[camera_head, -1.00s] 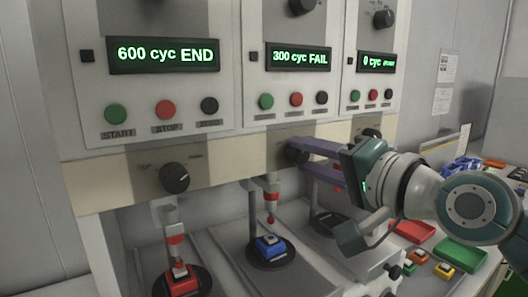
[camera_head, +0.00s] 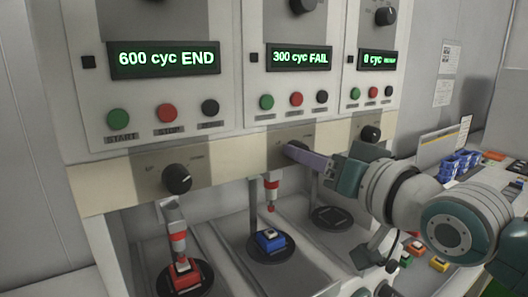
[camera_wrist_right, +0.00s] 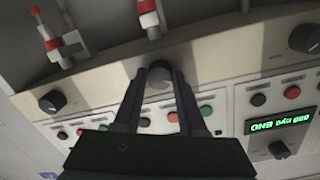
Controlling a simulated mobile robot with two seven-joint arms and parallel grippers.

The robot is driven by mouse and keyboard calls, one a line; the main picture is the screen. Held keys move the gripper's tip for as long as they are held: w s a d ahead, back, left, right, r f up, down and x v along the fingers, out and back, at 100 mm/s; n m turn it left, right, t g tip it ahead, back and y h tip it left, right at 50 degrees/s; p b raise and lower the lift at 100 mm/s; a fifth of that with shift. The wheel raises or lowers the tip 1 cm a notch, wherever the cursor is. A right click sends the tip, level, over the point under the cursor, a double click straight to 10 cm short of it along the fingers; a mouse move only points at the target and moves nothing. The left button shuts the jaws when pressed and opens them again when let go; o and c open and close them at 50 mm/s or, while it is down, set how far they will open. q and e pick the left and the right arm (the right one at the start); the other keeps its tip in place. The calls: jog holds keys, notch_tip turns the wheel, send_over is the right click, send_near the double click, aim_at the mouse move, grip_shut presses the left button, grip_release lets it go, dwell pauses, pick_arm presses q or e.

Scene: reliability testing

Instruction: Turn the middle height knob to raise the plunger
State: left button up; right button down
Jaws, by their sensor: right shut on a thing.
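The middle height knob (camera_head: 292,148) is a dark round knob on the cream strip below the middle panel. My right gripper (camera_head: 301,150) is shut on it, coming in from the right. In the right wrist view the knob (camera_wrist_right: 159,77) sits between my two dark fingers (camera_wrist_right: 160,82). The middle plunger (camera_head: 271,193), with red and white bands and a red tip, hangs above the blue switch (camera_head: 270,241). A clear gap shows between tip and switch. My left gripper is not in view.
The left knob (camera_head: 176,179) and right knob (camera_head: 370,133) flank the middle one. The left plunger (camera_head: 177,238) stands over a red switch (camera_head: 183,272). The middle display (camera_head: 299,57) reads 300 cyc FAIL. Blue bins (camera_head: 460,163) and small coloured switches lie at the right.

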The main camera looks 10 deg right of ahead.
jog(key=shift+n, duration=0.3)
dwell(0.4)
jog(key=shift+c, duration=2.4)
grip_release()
jog(key=shift+s, duration=0.15)
jog(key=v, duration=0.9)
jog(key=shift+s, duration=0.35)
jog(key=shift+d, duration=0.1)
